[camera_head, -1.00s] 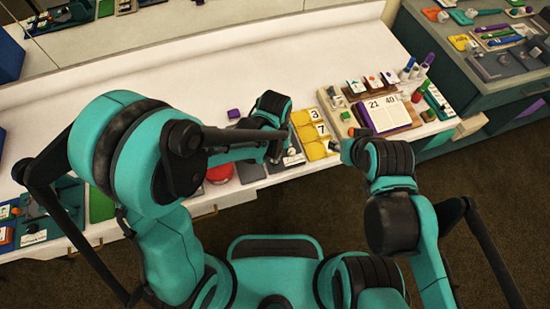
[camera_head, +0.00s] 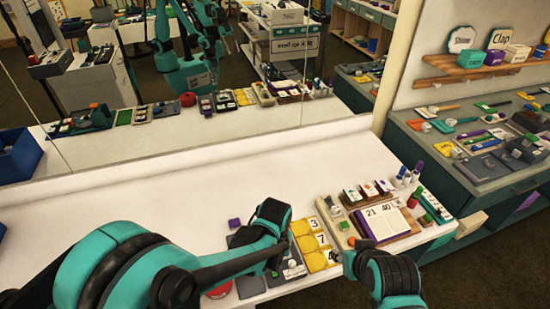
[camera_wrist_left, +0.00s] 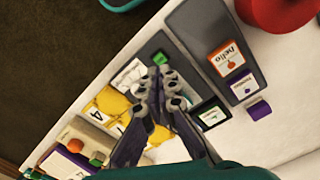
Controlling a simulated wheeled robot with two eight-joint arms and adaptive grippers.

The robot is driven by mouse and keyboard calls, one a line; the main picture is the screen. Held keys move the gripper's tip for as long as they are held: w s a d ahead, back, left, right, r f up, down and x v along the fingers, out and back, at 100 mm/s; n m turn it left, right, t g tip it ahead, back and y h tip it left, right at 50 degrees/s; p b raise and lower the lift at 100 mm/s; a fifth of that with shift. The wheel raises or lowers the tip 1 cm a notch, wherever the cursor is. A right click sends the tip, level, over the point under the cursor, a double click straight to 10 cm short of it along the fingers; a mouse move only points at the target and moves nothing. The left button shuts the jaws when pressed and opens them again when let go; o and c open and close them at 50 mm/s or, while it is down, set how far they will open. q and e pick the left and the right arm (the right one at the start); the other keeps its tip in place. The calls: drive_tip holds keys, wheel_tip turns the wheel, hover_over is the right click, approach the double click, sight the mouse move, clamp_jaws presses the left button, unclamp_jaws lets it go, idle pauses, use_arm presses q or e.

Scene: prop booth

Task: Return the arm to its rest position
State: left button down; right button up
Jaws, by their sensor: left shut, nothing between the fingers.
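My left gripper (camera_head: 274,268) is shut and empty. It hangs over the front part of the white counter (camera_head: 180,200), next to the yellow number tiles (camera_head: 314,243). In the left wrist view the closed fingers (camera_wrist_left: 160,82) point towards a dark grey tray (camera_wrist_left: 168,50) with a small green block (camera_wrist_left: 160,58); contact cannot be told. My right gripper (camera_head: 350,252) is in front of the counter's edge at the right, near the calendar board. Its fingers are too small and partly hidden to tell their state.
A purple block (camera_head: 234,222) lies just left of my left gripper. A calendar board (camera_head: 383,222) with pens behind it is at the right. A red round object (camera_head: 218,290) is partly behind my arm. The back of the counter is clear, below a mirror (camera_head: 200,125).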

use_arm(q)
drive_tip(key=s+a+r+n+t, duration=0.1)
drive_tip(key=s+a+r+t, duration=0.1)
drive_tip(key=a+r, duration=0.5)
drive_tip(key=s+a+r+n+t, duration=0.1)
drive_tip(key=s+a+r+t, duration=0.2)
drive_tip(key=a+r+t, duration=0.2)
drive_tip(key=a+r, duration=0.3)
drive_tip(key=a, duration=0.3)
